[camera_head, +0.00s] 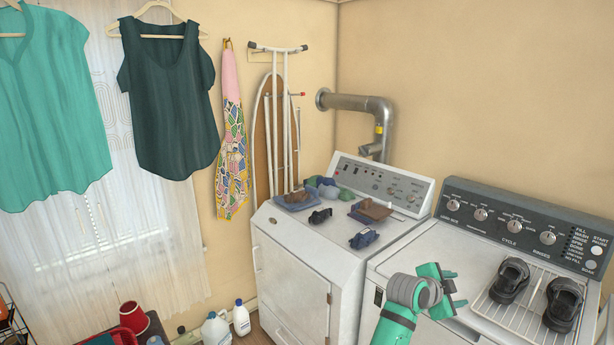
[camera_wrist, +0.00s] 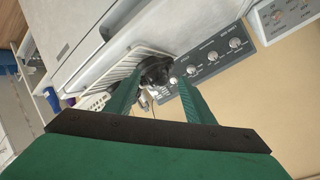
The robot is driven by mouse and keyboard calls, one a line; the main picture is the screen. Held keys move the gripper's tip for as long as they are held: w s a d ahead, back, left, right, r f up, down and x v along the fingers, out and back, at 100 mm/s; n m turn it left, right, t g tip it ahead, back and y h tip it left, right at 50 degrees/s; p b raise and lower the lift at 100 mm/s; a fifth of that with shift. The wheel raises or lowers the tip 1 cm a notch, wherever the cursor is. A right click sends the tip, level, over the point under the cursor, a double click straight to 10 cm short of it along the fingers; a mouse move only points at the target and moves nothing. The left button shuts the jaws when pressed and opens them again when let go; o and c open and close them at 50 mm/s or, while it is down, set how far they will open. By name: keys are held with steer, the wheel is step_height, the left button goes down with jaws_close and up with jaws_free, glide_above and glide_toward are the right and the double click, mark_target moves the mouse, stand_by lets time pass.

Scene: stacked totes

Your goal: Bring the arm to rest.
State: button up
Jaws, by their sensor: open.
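My gripper (camera_head: 455,288) is green with a grey wrist. In the head view it is above the front of the right-hand washer (camera_head: 410,265), left of the wire rack (camera_head: 525,308). In the wrist view its two fingers (camera_wrist: 160,88) stand apart, with nothing held between them. A dark shoe (camera_wrist: 156,72) on the rack shows beyond the fingertips. The gripper looks apart from the shoe. My forearm reaches up from the bottom edge of the head view.
Two dark shoes (camera_head: 510,280) sit on the rack. The left-hand white machine (camera_head: 300,262) carries several small shoes and folded cloths. Bottles (camera_head: 217,328) and a red bin (camera_head: 134,317) are at lower left. The air left of my gripper looks clear.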

steer(key=s+a+f+n+t+y, duration=0.1)
steer(key=s+a+f+n+t, duration=0.1)
steer(key=s+a+f+n, duration=0.45)
steer(key=s+a+f+n+t+y, duration=0.1)
steer(key=s+a+f, duration=0.2)
steer(key=f, duration=0.6)
steer(key=s+a+f+n+t, duration=0.25)
steer(key=s+a+f, duration=0.2)
steer(key=f, duration=0.25)
steer(key=s+a+f+n+t+y, duration=0.1)
steer(key=s+a+f+n+y, duration=0.15)
steer(key=s+a, duration=0.5)
steer(key=s+a+f+n+t+y, duration=0.1)
steer(key=s+a+f+n+y, duration=0.1)
steer(key=s+a+f+n, duration=0.5)
steer(key=s+a+r+y, duration=0.1)
steer(key=s+a+r, duration=0.3)
steer(key=s, duration=0.4)
steer(key=s+a+r+y, duration=0.2)
steer(key=s+a+r, duration=0.2)
steer(key=s, duration=0.5)
steer(key=s+a+r+y, duration=0.1)
steer(key=s+a+r, duration=0.2)
steer(key=s+r, duration=0.3)
steer(key=s+t, duration=0.1)
steer(key=s, duration=0.2)
steer(key=shift+a, duration=0.4)
